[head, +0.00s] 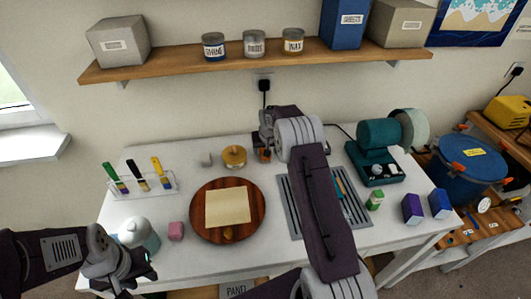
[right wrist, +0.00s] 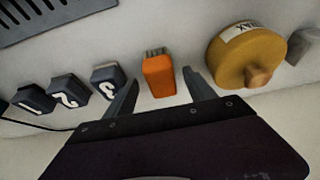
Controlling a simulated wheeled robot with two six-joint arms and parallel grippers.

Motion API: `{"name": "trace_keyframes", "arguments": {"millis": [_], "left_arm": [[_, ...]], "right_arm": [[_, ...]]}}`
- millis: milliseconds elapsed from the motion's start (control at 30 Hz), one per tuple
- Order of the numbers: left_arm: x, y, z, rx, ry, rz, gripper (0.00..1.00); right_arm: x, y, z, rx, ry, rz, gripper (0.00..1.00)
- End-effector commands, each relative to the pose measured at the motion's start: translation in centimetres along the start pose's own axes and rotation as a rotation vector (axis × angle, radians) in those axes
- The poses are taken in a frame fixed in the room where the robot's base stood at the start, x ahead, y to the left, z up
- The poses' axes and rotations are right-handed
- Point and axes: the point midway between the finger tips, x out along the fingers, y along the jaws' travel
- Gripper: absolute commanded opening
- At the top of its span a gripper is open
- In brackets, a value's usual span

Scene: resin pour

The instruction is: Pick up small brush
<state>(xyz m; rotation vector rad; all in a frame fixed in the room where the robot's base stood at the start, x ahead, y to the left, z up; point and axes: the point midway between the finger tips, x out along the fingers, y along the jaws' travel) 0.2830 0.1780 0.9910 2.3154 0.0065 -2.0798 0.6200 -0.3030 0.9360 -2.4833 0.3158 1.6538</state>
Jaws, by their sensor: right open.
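A small orange brush (right wrist: 159,77) with short grey bristles at its far end shows in the right wrist view. It lies on the white table, and a bit of it shows in the head view (head: 264,155), mostly hidden by my right gripper. My right gripper (right wrist: 160,88) is open and empty, its fingers on either side of the brush's near end with gaps between. My left gripper (head: 128,274) is low at the front left of the table in the head view, near a white-lidded jar (head: 139,234); its jaw opening is unclear.
A gold wax tin (right wrist: 240,56) sits just right of the brush; black numbered blocks (right wrist: 70,94) stand to its left.

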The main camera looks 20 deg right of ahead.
Motion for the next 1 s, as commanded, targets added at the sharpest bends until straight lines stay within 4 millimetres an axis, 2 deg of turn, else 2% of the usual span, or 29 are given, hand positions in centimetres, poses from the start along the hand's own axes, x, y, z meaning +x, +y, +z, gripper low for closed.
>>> {"name": "trace_keyframes", "arguments": {"millis": [133, 367, 467, 600, 867, 1000], "left_arm": [[-0.4, 0.0, -0.1, 0.000, 0.000, 0.000, 0.36], [-0.3, 0.0, 0.0, 0.000, 0.000, 0.000, 0.36], [-0.3, 0.0, 0.0, 0.000, 0.000, 0.000, 0.36], [-0.3, 0.0, 0.0, 0.000, 0.000, 0.000, 0.36], [-0.3, 0.0, 0.0, 0.000, 0.000, 0.000, 0.36], [0.0, 0.0, 0.0, 0.000, 0.000, 0.000, 0.36]], "right_arm": [[1.9, 0.0, 0.0, 0.000, 0.000, 0.000, 0.64], [2.2, 0.0, 0.0, 0.000, 0.001, 0.000, 0.64], [2.2, 0.0, 0.0, 0.000, 0.001, 0.000, 0.39], [2.2, 0.0, 0.0, 0.000, 0.001, 0.000, 0.00], [2.1, 0.0, -0.1, 0.000, 0.001, 0.000, 0.00], [1.1, 0.0, -0.6, 0.000, 0.004, 0.000, 0.00]]}}
